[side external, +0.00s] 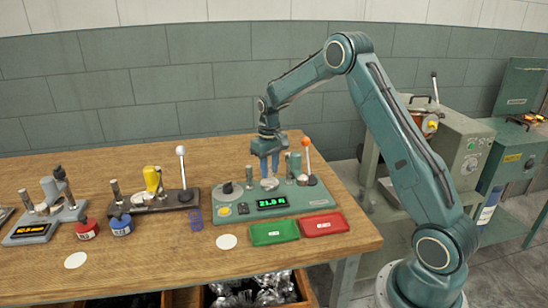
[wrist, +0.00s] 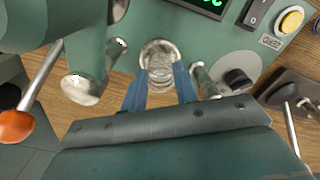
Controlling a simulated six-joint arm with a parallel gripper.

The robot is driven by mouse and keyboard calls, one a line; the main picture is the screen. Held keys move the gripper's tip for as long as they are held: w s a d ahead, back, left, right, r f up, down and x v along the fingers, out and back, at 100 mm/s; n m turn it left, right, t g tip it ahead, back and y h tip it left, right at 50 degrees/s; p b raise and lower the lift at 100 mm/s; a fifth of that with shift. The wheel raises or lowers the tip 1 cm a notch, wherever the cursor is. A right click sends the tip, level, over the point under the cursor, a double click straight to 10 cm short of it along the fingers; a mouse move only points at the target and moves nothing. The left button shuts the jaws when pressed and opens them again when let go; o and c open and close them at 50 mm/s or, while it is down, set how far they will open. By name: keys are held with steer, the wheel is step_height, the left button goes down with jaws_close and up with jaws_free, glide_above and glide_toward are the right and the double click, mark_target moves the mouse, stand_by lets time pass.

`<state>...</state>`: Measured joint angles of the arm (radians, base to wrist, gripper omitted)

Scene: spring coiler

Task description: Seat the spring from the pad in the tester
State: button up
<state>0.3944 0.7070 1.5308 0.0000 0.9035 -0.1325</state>
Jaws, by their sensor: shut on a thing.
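The tester is a green bench unit (side external: 236,211) with a lit green display, a grey post and an orange-knobbed lever (side external: 305,143). My gripper (side external: 269,176) points down over the tester's middle. In the wrist view its two blue fingers (wrist: 160,84) are closed around the spring (wrist: 160,72), a silvery coil. The spring stands roughly upright at the round metal seat (wrist: 159,45). I cannot tell whether its lower end touches the seat. A round white pad (side external: 226,241) on the bench in front of the tester is bare.
A green tray (side external: 274,232) and a red tray (side external: 324,224) lie in front of the tester. The grey post (wrist: 85,88) and the lever stand close beside my fingers. Another lever device (side external: 160,199), red and blue pots and a second white pad (side external: 75,260) are to the left.

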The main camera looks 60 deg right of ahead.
steer(key=shift+f, duration=0.3)
stand_by(0.5)
steer(key=o, duration=1.1)
steer(key=shift+o, duration=0.2)
steer(key=shift+r, duration=1.9)
steer(key=shift+r, duration=2.5)
